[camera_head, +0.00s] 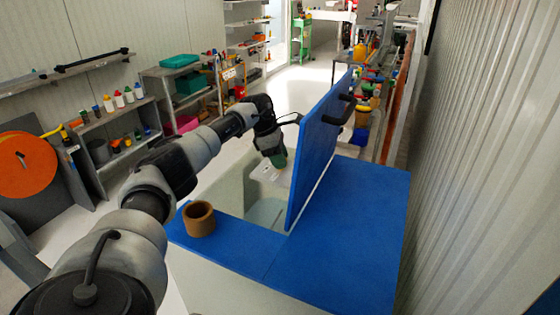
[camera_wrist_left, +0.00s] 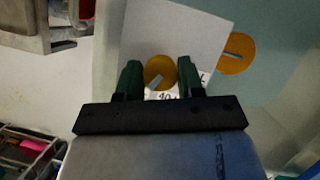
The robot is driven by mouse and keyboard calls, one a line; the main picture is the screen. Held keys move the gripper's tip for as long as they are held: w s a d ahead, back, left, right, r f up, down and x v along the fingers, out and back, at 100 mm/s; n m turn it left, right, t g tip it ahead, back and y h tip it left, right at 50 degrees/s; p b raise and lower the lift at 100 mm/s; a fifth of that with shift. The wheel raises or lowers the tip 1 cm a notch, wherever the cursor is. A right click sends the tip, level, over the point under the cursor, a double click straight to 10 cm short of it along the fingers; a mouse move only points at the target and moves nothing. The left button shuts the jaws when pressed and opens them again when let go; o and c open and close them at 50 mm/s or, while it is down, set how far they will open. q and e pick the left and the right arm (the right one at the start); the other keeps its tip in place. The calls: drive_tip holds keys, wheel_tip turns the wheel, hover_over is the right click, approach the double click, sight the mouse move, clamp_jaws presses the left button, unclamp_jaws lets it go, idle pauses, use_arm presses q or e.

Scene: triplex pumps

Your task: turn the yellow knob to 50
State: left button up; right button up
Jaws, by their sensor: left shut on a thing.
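The yellow knob (camera_wrist_left: 160,72) sits on a white plate (camera_wrist_left: 185,35) in the left wrist view, with a pale pointer across its face. A printed "40" shows just below it, partly covered by the gripper. My left gripper (camera_wrist_left: 159,78) has its dark green fingers on either side of the knob and is shut on it. In the head view my left gripper (camera_head: 275,158) reaches down to the white plate (camera_head: 268,173), beside the raised blue lid; the knob is hidden there. My right gripper is not in view.
A second orange-yellow disc (camera_wrist_left: 237,54) with a slot lies right of the plate. The blue lid (camera_head: 318,145) stands open close right of the left gripper. A brown cup (camera_head: 199,219) stands on the blue top (camera_head: 340,235). Shelves (camera_head: 115,140) line the left wall.

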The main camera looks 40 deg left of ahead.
use_arm(q)
drive_tip(key=shift+r+m, duration=0.1)
drive_tip(key=shift+m, duration=0.5)
drive_tip(key=o, duration=0.9)
drive_tip(key=shift+a, duration=0.1)
drive_tip(key=b+v, duration=0.1)
drive_tip(key=v, duration=0.9)
drive_tip(key=shift+a+r+b, duration=0.2)
drive_tip(key=shift+r+b, duration=0.15)
drive_tip(key=shift+w, duration=0.15)
